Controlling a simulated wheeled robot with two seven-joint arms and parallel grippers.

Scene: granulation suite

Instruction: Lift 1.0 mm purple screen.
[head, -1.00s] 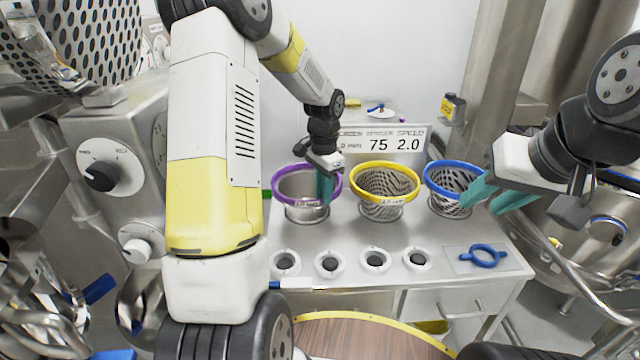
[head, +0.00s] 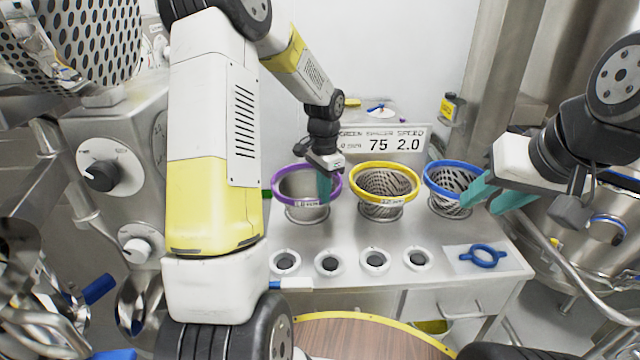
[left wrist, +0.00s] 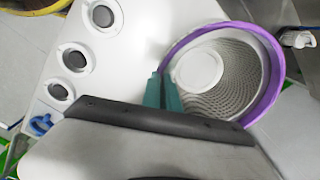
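The purple-rimmed screen (head: 285,198), a perforated metal basket, stands upright on the steel table at the left of a row of three. It fills the right of the left wrist view (left wrist: 262,105). My left gripper (head: 324,186) is at its right rim in the head view. In the left wrist view its teal fingers (left wrist: 162,92) are close together, with the basket's edge between them, so it looks shut on the rim. The basket's base appears to rest on the table. My right gripper (head: 488,196) is open and empty, in front of the blue-rimmed screen (head: 437,184) in the picture.
The yellow-rimmed screen (head: 372,203) stands close right of the purple one. Several white round spacers (head: 330,262) and a blue ring tool (head: 484,256) lie along the table's front. A sign (head: 385,141) reading 75 and 2.0 stands behind.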

